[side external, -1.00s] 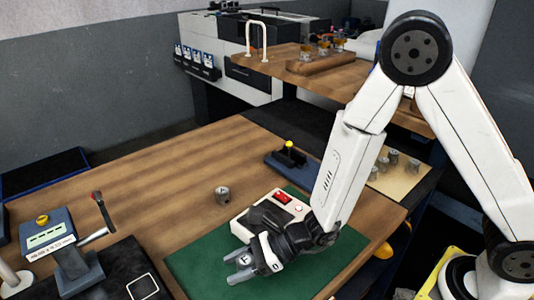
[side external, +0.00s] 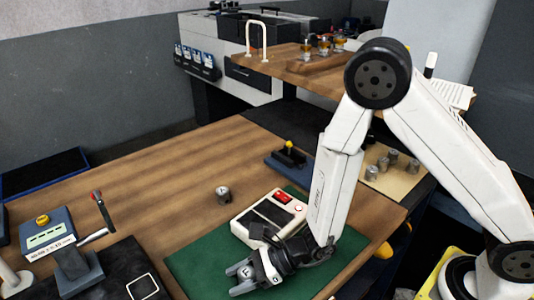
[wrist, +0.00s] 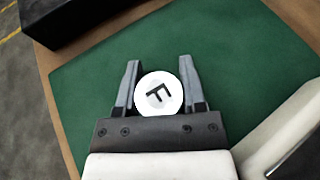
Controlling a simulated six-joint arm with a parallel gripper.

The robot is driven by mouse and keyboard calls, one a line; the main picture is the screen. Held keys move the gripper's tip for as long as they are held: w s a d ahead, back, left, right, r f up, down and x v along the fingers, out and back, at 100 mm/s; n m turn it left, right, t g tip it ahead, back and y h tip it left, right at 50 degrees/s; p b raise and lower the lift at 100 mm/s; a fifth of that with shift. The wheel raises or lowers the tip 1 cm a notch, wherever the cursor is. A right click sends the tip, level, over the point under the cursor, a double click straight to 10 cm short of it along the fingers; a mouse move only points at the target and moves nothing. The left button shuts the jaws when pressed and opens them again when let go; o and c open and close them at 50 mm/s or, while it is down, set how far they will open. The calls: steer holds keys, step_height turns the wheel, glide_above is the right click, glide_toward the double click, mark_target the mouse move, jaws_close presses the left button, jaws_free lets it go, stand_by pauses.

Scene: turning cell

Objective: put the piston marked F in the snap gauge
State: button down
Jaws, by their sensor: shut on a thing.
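The piston marked F (wrist: 158,94) is between the two fingers of my gripper (wrist: 160,78), its white top with a black F facing the wrist camera. In the side view, my gripper (side external: 240,280) is shut on this piston (side external: 245,271) over the front of the green mat; its height above the mat is hard to tell. The gauge is out of the wrist view.
Another grey piston (side external: 223,195) stands upright on the wooden bench. A blue fixture (side external: 290,160) is behind. Several pistons stand on a cream tray (side external: 400,187). The middle-left bench is clear.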

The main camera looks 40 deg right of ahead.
steer(key=shift+f, duration=0.1)
steer(key=shift+c, duration=0.9)
jaws_free()
steer(key=shift+v, duration=3.8)
steer(key=shift+s+a, duration=0.1)
steer(key=shift+s, duration=0.05)
